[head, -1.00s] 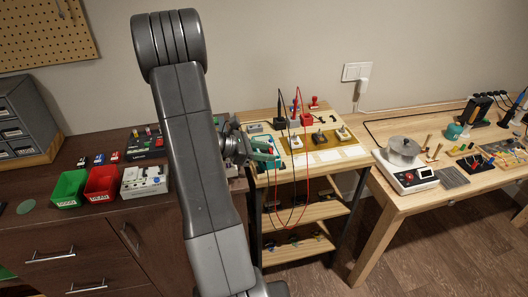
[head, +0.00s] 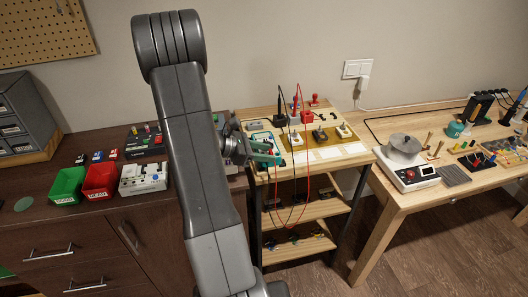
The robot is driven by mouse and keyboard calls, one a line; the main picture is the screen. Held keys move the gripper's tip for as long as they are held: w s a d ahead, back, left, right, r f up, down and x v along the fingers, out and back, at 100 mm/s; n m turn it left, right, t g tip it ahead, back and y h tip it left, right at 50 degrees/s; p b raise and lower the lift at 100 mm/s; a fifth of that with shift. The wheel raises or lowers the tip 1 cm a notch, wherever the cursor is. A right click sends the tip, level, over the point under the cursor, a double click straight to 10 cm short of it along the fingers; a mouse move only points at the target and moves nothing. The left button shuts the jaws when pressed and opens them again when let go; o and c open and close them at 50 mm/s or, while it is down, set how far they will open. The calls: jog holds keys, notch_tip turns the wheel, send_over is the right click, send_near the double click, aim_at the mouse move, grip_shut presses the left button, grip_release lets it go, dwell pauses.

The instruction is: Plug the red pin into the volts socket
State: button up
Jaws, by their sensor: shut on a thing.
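My gripper (head: 274,157), with teal fingers, is at the left front of the small wooden cart top (head: 330,152). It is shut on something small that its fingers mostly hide. A thin red lead loops below the cart top and rises toward the fingers, so the held thing appears to be the red pin. The lead's other side climbs to the red and black probe-like pieces standing at the back of the cart. A teal-edged device (head: 256,126) lies just behind the gripper. I cannot make out the volts socket at this size.
A brown board with several switch-like parts (head: 320,136) sits on the cart. At left, a dark cabinet bears a green bin (head: 68,187), a red bin (head: 100,182) and a white device (head: 143,178). A workbench with a scale (head: 405,172) stands at right. My arm hides the middle.

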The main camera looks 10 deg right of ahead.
jog(key=shift+f, duration=0.3)
jog(key=o, duration=0.5)
jog(key=shift+o, duration=0.2)
jog(key=shift+r, duration=0.2)
jog(key=shift+r+p, duration=0.9)
jog(key=shift+r, duration=0.5)
jog(key=o, duration=0.9)
jog(key=shift+o, duration=0.2)
